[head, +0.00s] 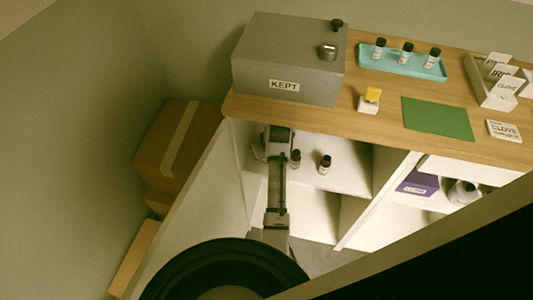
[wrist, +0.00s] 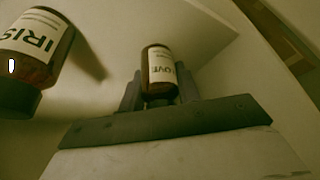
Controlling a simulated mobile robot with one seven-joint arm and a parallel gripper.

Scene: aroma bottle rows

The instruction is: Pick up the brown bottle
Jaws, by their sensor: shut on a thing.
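A small brown bottle (wrist: 161,62) with a white label ending in "OVE" is between the two fingers of my gripper (wrist: 159,84) in the wrist view. The fingers are shut on it at its dark cap end, which they partly hide. In the head view a brown bottle (head: 295,159) shows beside my arm's end, in the cabinet's upper compartment. A second brown bottle, labelled IRIS (wrist: 38,45), stands apart from the gripper. It also shows in the head view (head: 325,164). I cannot tell whether the held bottle touches the shelf.
The wooden counter (head: 370,122) lies above the compartment. On it are a grey box labelled KEPT (head: 285,60), a teal tray (head: 400,65) with 3 bottles, a green mat (head: 437,118) and a card holder (head: 485,90). A purple box (head: 417,184) sits in the right compartment.

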